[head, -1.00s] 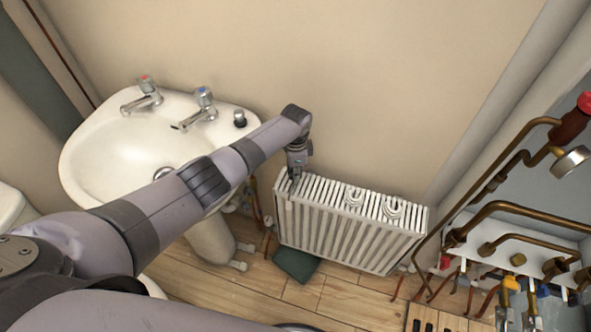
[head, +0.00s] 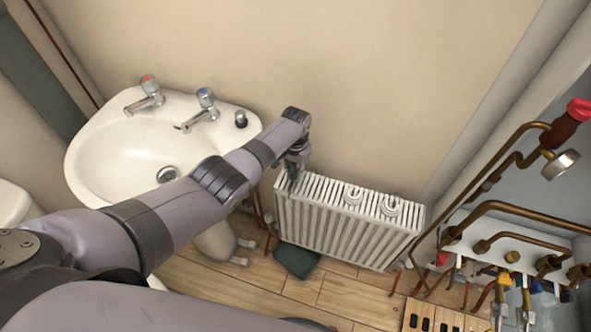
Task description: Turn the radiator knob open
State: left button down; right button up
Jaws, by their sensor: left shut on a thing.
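The white ribbed radiator (head: 345,230) stands low against the wall, right of the sink. My left arm reaches in from the left across the sink, and my left gripper (head: 292,180) points down at the radiator's upper left corner. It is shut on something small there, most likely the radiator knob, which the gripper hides. I cannot tell how far the knob is turned. My right gripper is not in view.
The white sink (head: 110,160) with two taps is at the left, under my arm. Copper pipes (head: 515,208) and valves fill the right side. A dark green object (head: 296,260) lies on the wooden floor below the radiator. The wall above is clear.

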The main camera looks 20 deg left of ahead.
pick_arm(q)
jog(key=shift+n, duration=0.6)
jog(key=shift+w, duration=0.1)
jog(key=c, duration=1.6)
grip_release()
notch_tip(320, 180, up, 12)
